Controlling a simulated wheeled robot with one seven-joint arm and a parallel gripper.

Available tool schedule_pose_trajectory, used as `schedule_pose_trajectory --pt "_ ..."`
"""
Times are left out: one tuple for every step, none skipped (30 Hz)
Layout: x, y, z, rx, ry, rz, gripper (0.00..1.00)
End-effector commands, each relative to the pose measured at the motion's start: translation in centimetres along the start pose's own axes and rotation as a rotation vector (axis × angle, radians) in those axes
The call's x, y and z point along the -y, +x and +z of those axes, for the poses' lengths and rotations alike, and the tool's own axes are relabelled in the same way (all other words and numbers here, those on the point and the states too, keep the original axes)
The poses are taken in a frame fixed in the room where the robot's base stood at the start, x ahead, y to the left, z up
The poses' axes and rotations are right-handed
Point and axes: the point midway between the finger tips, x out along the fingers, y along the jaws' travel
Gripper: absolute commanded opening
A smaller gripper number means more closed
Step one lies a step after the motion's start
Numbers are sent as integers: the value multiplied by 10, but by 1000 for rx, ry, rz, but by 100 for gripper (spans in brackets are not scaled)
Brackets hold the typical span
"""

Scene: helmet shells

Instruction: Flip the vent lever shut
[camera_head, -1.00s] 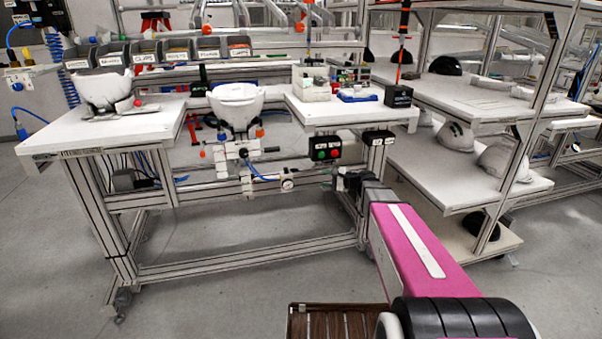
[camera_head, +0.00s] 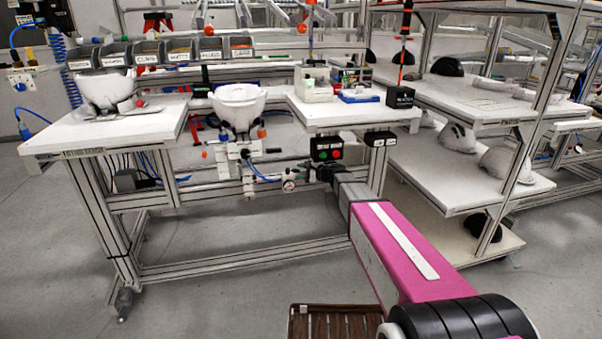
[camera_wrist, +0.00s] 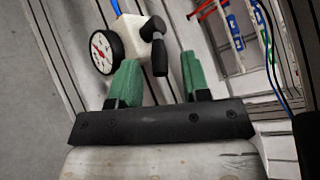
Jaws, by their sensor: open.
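The vent lever, a black handle (camera_wrist: 158,50), sticks out from a white valve block (camera_wrist: 130,33) in the wrist view. A round white gauge with a black rim (camera_wrist: 102,52) sits on the block's left side, and also shows under the bench in the head view (camera_head: 289,186). My gripper (camera_wrist: 160,72) has two green fingers, open and apart. In the wrist picture the lever's lower end lies between the fingertips; I cannot tell whether it touches either. In the head view my gripper (camera_head: 312,173) is just right of the gauge, and the lever is too small to make out.
A white helmet shell (camera_head: 238,104) sits in a holder above the valve gear. A control box with red and green buttons (camera_head: 327,150) hangs just above my gripper. The bench frame's lower rail (camera_head: 240,263) runs below. Blue hoses (camera_head: 262,174) hang nearby.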

Motion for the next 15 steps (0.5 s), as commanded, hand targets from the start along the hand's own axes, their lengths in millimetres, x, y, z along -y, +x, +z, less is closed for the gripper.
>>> schedule_pose_trajectory --pt "0 2 0 0 0 0 43" --pt "0 2 0 0 0 0 43" --pt "0 3 0 0 0 0 43" --pt "0 3 0 0 0 0 43" --pt "0 3 0 0 0 0 43" --pt "0 3 0 0 0 0 43" --pt "0 2 0 0 0 0 43" --pt "0 2 0 0 0 0 43" --pt "0 2 0 0 0 0 43" --pt "0 2 0 0 0 0 37" --pt "0 2 0 0 0 0 27" --pt "0 2 0 0 0 0 14" --pt "0 2 0 0 0 0 4" --pt "0 2 0 0 -1 0 0" --pt "0 2 0 0 -1 0 0"
